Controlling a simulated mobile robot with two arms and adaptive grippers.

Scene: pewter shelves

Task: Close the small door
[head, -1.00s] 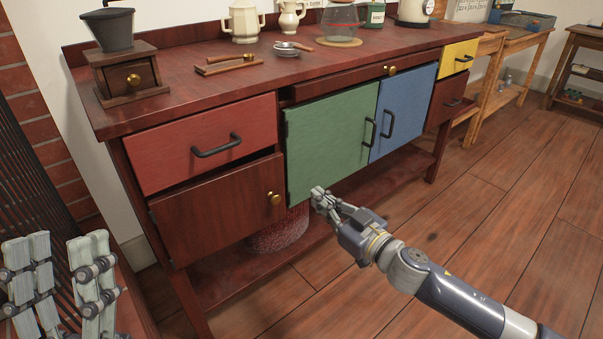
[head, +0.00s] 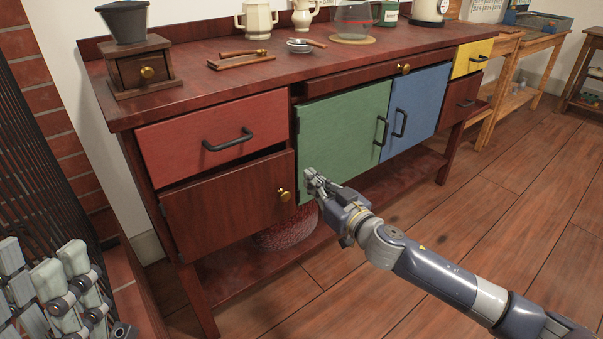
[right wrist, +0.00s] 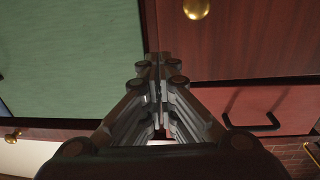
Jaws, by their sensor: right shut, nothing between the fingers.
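The small door (head: 225,205) is the dark red-brown one with a brass knob (head: 284,195), below the red drawer at the bench's left. It stands slightly ajar, with a dark gap above it. In the right wrist view the door (right wrist: 245,40) fills the upper right. My right gripper (head: 309,178) is shut and empty, just right of the knob, in front of the green door's lower left corner. I cannot tell whether it touches either door. My left gripper (head: 45,285) shows at the lower left, its fingers apart and empty, away from the door.
The green door (head: 340,140) and blue door (head: 415,110) stand right of the small door. The red drawer (head: 210,135) is above it. A low shelf (head: 270,260) runs beneath. A dark slatted thing (head: 45,170) stands at the left. The floor (head: 450,230) at the right is clear.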

